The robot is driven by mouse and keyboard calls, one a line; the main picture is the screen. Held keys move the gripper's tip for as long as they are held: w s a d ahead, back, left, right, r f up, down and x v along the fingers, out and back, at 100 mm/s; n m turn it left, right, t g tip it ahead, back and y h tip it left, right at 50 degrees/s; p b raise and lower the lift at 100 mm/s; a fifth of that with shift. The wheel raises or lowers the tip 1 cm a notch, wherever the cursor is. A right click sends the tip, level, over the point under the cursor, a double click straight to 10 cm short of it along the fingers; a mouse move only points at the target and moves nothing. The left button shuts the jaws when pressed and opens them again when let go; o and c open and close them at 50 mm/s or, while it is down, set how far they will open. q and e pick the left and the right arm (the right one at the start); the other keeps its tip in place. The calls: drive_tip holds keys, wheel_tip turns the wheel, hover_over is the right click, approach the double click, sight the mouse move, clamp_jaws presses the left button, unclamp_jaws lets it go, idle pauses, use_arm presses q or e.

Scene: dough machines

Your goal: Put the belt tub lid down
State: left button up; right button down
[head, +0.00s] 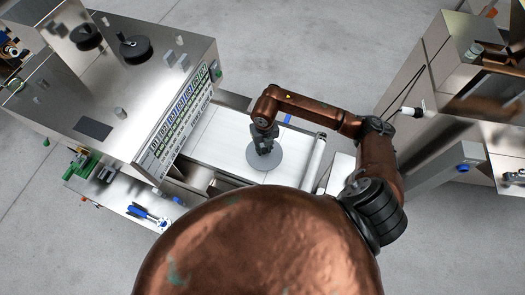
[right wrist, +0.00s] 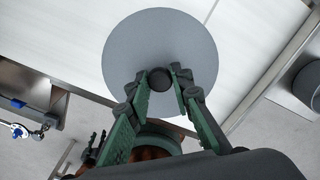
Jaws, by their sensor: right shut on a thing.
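The tub lid (head: 265,160) is a flat grey disc with a small dark knob at its middle. It is over the white belt (head: 222,137) in the head view; I cannot tell whether it touches the belt. In the right wrist view the lid (right wrist: 160,55) shows nearly whole, with the black knob (right wrist: 159,79) between the green fingers. My right gripper (head: 263,146) points down at the lid and is shut on its knob; it also shows in the right wrist view (right wrist: 160,82). My left gripper is not in view.
A steel machine with a labelled panel (head: 178,122) stands left of the belt. A roller (head: 314,162) is at the belt's right end. A steel bench with blue-handled tools (head: 148,214) is at lower left. Another steel machine (head: 425,70) stands right, across open floor.

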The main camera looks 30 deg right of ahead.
sight(263, 152)
drive_tip(key=shift+w+a+f, duration=0.1)
drive_tip(key=shift+w+f, duration=0.25)
drive_tip(key=shift+f, duration=0.05)
drive_tip(key=shift+w+f+p, duration=0.15)
drive_tip(key=shift+f+p, duration=0.2)
drive_tip(key=shift+f, duration=1.35)
drive_tip(key=shift+f, duration=0.1)
drive_tip(key=c, duration=1.7)
unclamp_jaws()
wheel_tip(263, 152, up, 12)
drive_tip(key=shift+r+b, duration=0.15)
drive_tip(key=shift+b, duration=0.4)
